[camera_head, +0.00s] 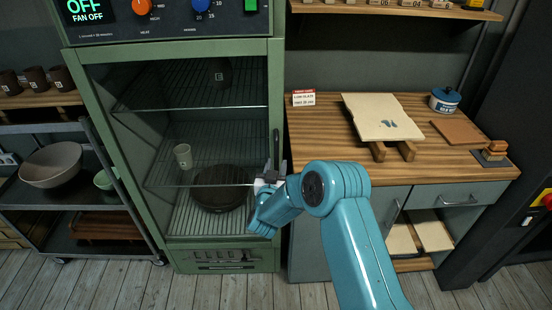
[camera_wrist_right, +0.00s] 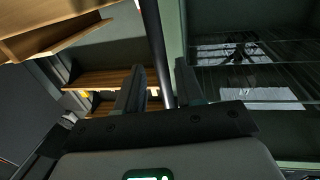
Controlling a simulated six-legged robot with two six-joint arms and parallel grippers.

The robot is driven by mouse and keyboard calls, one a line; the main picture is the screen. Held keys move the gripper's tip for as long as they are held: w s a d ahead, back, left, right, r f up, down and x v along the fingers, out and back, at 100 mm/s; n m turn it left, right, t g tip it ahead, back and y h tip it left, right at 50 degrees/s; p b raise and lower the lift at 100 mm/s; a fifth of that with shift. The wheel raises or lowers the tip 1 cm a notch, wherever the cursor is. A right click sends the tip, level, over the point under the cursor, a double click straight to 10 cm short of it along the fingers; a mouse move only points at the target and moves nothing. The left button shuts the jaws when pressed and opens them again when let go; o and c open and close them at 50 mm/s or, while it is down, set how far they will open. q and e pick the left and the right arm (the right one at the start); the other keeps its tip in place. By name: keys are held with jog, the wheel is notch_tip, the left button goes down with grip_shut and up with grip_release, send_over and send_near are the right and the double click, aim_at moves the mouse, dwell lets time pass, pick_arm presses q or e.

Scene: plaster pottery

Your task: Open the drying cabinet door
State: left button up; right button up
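The green drying cabinet (camera_head: 262,48) stands left of centre in the head view. Its glass-fronted door (camera_head: 215,130) looks shut, with wire shelves visible behind it. A dark vertical handle (camera_head: 276,146) is on the door's right edge. My right gripper (camera_head: 272,168) is at the lower part of this handle, and my own arm partly covers the area. In the right wrist view, the dark handle bar (camera_wrist_right: 157,40) runs between the two fingers of my right gripper (camera_wrist_right: 160,75). Gaps show on both sides of the bar, so the fingers are open around it. My left gripper is not in view.
A wooden-topped counter (camera_head: 330,130) with a plaster board (camera_head: 385,115) and a blue jar (camera_head: 445,100) stands right of the cabinet. A cart (camera_head: 60,205) with bowls stands at the left. Inside the cabinet are a cup (camera_head: 183,156) and a dark round pot (camera_head: 220,190).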

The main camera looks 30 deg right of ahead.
jog(key=shift+x, duration=1.3)
jog(key=shift+a, duration=0.1)
jog(key=shift+a, duration=0.1)
grip_shut()
